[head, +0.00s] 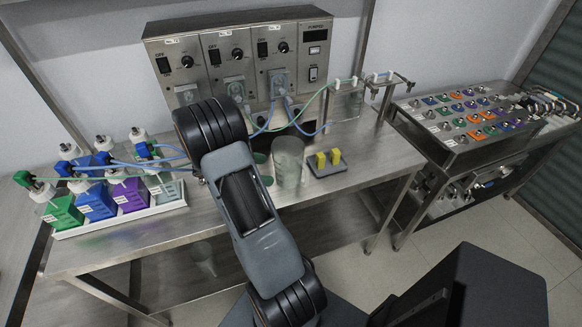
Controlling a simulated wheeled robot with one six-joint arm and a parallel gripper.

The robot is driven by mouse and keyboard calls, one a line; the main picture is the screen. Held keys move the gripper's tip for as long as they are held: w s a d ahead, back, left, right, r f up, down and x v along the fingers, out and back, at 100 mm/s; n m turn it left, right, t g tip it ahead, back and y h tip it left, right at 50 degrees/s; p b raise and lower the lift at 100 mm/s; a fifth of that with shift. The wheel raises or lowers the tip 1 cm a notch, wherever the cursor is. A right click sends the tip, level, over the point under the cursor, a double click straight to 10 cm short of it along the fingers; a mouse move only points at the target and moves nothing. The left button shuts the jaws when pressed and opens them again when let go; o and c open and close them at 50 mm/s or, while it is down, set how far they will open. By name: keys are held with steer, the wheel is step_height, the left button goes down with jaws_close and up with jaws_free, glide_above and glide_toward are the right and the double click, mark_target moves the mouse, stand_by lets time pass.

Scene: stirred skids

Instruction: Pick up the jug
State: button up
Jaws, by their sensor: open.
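A translucent, pale grey-green jug (289,163) stands upright on the steel bench, just right of my arm and in front of the pump unit. Its near side is in plain view, but I cannot make out its handle. My arm rises through the middle of the picture and covers part of the bench left of the jug. My gripper itself does not show; the arm may hide it. Small dark green shapes (262,158) show between the arm and the jug; I cannot tell what they are.
A grey block with yellow pieces (327,161) sits close right of the jug. A pump unit (240,65) with tubes stands behind. A tray of coloured bottles (120,216) is at left. A clear vessel (347,103) stands back right. A side cart (470,115) adjoins the bench (372,155).

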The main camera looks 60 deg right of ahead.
mark_target(282, 171)
steer(key=shift+p+x, duration=0.7)
steer(key=shift+x, duration=2.75)
steer(key=shift+c, duration=0.2)
steer(key=c, duration=0.5)
steer(key=shift+c, duration=0.2)
